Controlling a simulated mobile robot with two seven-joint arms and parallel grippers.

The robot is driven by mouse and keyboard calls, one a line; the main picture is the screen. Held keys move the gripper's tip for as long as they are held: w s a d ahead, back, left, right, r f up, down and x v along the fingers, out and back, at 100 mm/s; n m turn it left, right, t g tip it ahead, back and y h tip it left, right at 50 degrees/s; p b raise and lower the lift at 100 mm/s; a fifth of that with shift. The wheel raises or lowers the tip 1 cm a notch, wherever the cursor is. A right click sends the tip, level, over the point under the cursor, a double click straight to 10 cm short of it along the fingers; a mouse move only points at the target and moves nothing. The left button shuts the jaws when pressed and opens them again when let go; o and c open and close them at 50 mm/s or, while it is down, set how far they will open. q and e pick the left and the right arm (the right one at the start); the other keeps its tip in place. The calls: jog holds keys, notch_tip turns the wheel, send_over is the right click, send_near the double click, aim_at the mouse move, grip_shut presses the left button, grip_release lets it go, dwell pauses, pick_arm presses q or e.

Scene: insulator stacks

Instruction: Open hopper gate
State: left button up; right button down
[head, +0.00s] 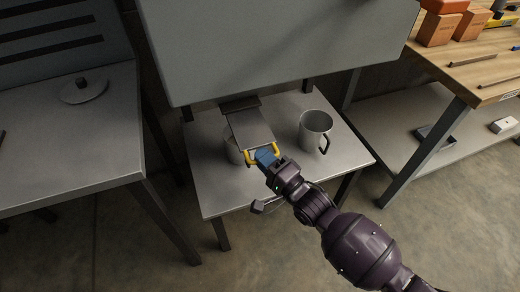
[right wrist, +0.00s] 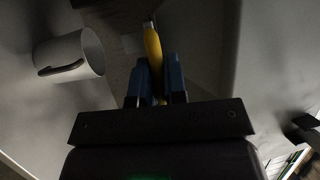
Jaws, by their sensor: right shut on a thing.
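The grey hopper (head: 275,45) fills the upper middle of the head view. A flat grey gate plate (head: 251,128) sticks out below its front edge, with a yellow handle (head: 277,153) at its near end. My right gripper (head: 266,156) is shut on the yellow handle. In the right wrist view its blue fingers (right wrist: 160,80) lie on both sides of the yellow handle (right wrist: 153,50). A metal mug (head: 232,150) stands under the gate plate, mostly hidden by it. My left gripper is not in view.
A second mug (head: 315,131) stands on the small metal table (head: 222,200), right of the gate; it also shows in the right wrist view (right wrist: 88,52). A grey bench (head: 65,140) is at left. A wooden workbench (head: 485,68) with orange boxes (head: 438,28) is at right.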

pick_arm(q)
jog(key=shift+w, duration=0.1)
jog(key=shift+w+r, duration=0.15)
pick_arm(e)
jog(key=c, duration=1.2)
grip_release()
jog(key=shift+s+d, duration=0.15)
jog(key=shift+s, duration=0.05)
pick_arm(q)
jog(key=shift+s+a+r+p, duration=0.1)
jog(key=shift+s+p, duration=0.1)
jog(key=shift+p, duration=0.45)
pick_arm(e)
jog(key=v, duration=1)
jog(key=shift+s+d+f, duration=0.1)
jog(key=shift+s, duration=0.05)
